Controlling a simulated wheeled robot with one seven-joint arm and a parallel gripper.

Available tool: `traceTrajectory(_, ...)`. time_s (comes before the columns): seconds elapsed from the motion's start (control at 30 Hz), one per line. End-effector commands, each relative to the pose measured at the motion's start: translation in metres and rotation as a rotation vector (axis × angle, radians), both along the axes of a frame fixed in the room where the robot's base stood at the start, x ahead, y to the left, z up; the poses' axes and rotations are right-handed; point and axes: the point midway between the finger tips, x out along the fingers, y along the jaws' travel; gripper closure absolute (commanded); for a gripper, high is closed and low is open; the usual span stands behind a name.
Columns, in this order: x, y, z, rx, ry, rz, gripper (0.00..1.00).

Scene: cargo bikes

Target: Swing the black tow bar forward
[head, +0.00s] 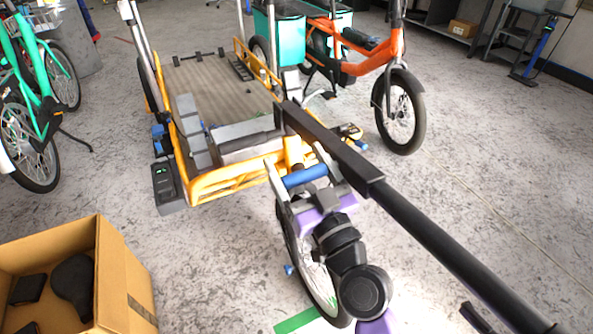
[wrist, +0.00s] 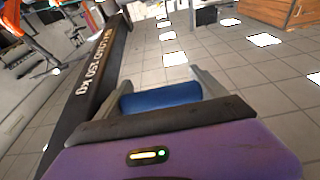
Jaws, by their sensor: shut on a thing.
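The black tow bar (head: 430,235) runs diagonally from the front of the yellow-framed trailer (head: 215,184) toward the lower right in the head view. Its thick section, with white "PAYLOAD 250 KG" lettering, shows in the wrist view (wrist: 90,85), left of my gripper. My gripper (head: 300,177) is shut on a blue cylindrical grip (head: 305,178), just left of and below the bar. The wrist view also shows the blue grip (wrist: 160,97) between the two grey fingers. How the grip joins the bar is hidden.
A spoked wheel (head: 325,292) stands below my gripper. An orange bike (head: 383,55) stands beyond, and green bikes (head: 40,105) at the left. An open cardboard box (head: 125,280) with black parts is at lower left. The floor right of the bar looks mostly clear.

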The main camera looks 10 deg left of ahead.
Motion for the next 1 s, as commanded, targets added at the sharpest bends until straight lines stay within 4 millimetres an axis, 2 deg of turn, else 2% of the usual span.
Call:
traceTrajectory(0.03,0.0,-0.001,-0.009,-0.003,0.004,-0.001,0.91)
traceTrajectory(0.43,-0.001,-0.001,-0.011,-0.005,0.007,0.0,0.91)
traceTrajectory(0.47,-0.001,-0.001,-0.011,-0.005,0.007,0.0,0.12)
traceTrajectory(0.5,-0.001,-0.001,-0.01,-0.004,0.007,0.0,0.09)
traceTrajectory(0.83,-0.003,-0.002,-0.007,-0.001,0.001,0.0,0.09)
traceTrajectory(1.0,-0.018,-0.013,-0.014,0.001,0.002,-0.002,0.09)
